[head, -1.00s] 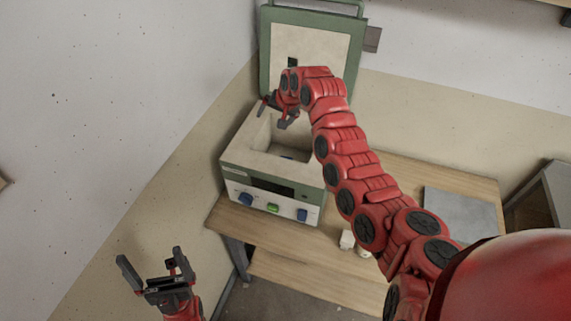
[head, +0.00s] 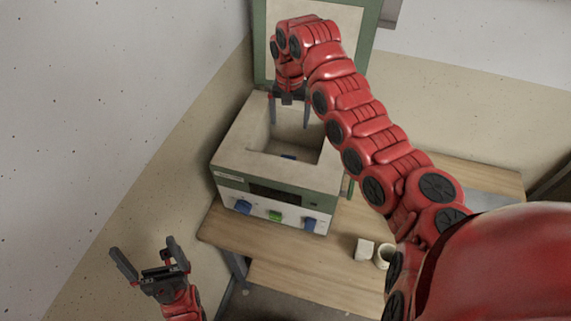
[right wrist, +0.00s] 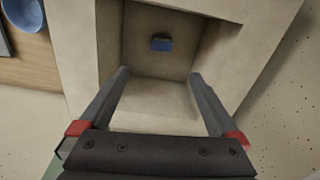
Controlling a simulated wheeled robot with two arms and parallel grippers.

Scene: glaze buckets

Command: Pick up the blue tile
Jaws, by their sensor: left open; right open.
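The blue tile (right wrist: 161,45) is small, with a dark part at its upper edge. It sits on the floor of the open kiln-like box (head: 240,145), and a sliver of the tile (head: 288,156) shows in the head view over the front wall. My right gripper (head: 289,116) points down at the box's opening, open and empty. In the right wrist view its fingers (right wrist: 158,76) are spread wide, with the tile beyond them, apart from both. My left gripper (head: 144,256) is open and empty at the lower left, away from the box.
A white block (head: 364,249) and a small cup (head: 385,257) stand on the wooden table (head: 300,262). A blue bowl (right wrist: 26,15) shows in the right wrist view.

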